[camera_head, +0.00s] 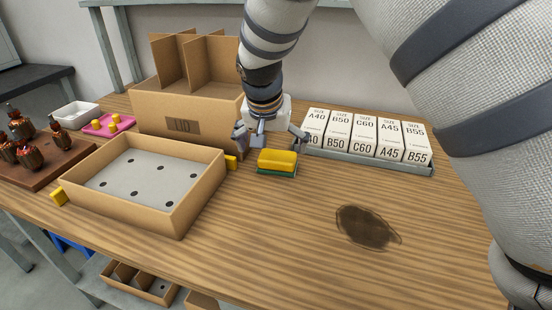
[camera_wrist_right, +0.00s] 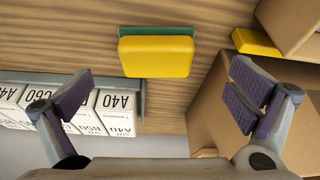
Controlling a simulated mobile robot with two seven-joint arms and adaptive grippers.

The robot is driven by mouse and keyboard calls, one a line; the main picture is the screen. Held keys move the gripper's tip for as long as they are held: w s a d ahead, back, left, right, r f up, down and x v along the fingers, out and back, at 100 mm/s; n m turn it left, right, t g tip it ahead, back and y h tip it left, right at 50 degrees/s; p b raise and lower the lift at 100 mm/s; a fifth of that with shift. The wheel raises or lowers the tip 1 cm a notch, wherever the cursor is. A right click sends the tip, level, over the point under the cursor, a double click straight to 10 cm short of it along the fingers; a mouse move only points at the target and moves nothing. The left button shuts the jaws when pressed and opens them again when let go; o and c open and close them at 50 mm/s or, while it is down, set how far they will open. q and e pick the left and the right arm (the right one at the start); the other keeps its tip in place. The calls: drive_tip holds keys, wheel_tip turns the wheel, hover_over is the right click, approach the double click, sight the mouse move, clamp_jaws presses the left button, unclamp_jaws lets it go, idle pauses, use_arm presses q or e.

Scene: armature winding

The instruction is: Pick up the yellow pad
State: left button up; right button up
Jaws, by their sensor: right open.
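The yellow pad (camera_head: 278,158) lies on the wooden table, with a green layer under its yellow top. My right gripper (camera_head: 270,140) is open and empty, just behind and above the pad in the head view. In the right wrist view the pad (camera_wrist_right: 157,56) shows at top centre, beyond the open fingertips (camera_wrist_right: 155,95) and lying across the space between them. No contact with the pad shows. My left gripper is not in view.
White labelled boxes (camera_head: 364,136) stand in a grey rack right of the gripper. A cardboard tray (camera_head: 170,218) and a taller divided carton (camera_head: 160,108) are to the left. A small yellow block (camera_head: 231,162) touches the tray. A dark stain (camera_head: 366,228) marks the otherwise clear front right.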

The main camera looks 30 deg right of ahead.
sight(277, 156)
drive_tip(key=x, duration=0.3)
drive_tip(key=d+x, duration=0.1)
drive_tip(key=x, duration=0.3)
drive_tip(key=shift+w+r+b, duration=0.2)
drive_tip(key=shift+r+b, duration=0.05)
drive_tip(key=shift+b, duration=0.05)
drive_tip(key=shift+r, duration=0.15)
drive_tip(key=shift+c, duration=0.6)
drive_tip(key=c, duration=1.1)
